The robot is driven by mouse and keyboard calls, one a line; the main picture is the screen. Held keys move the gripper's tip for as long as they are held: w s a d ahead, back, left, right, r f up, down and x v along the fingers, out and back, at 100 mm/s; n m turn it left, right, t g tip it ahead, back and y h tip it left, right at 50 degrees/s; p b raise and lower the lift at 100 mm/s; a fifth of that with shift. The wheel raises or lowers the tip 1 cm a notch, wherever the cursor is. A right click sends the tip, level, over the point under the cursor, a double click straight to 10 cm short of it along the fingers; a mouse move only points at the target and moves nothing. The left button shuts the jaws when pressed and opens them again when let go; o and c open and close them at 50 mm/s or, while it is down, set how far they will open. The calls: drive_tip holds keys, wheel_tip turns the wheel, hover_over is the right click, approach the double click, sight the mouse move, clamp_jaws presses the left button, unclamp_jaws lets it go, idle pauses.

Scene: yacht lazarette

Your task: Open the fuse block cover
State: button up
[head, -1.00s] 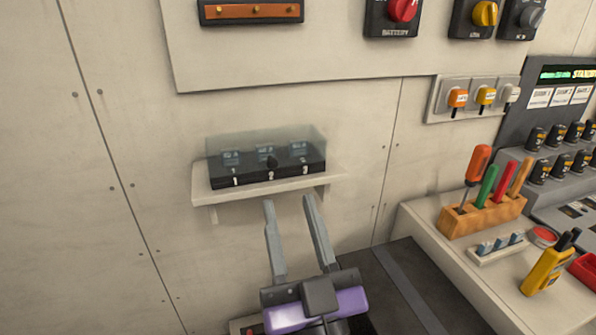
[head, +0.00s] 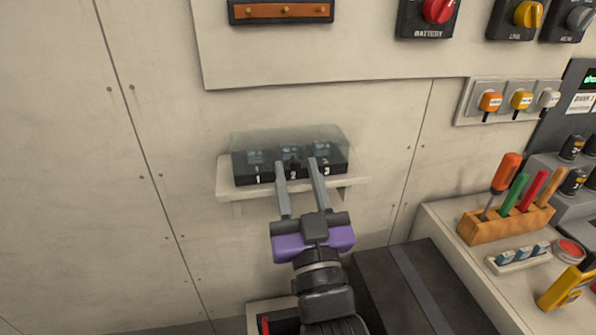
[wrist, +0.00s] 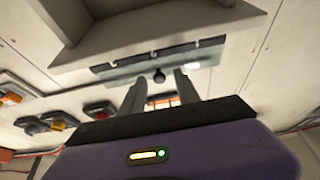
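The fuse block (head: 240,171) is a black base with the numbers 1, 2 and 3 on its front, standing on a small white wall shelf (head: 345,188). Its clear cover (head: 290,141) sits over it and looks closed. My gripper (head: 296,163) is in front of the block, its two grey fingers apart and pointing at the middle of the block. Nothing shows between them in the head view. I cannot tell whether the fingers touch the cover.
A wooden rack of coloured-handled tools (head: 505,222) stands on the bench to the right, near a yellow handheld device (head: 566,288). Switches, including a red battery switch (head: 437,11), are on the wall panel above. The wall left of the shelf is clear.

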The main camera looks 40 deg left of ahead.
clamp_jaws()
idle(1.4)
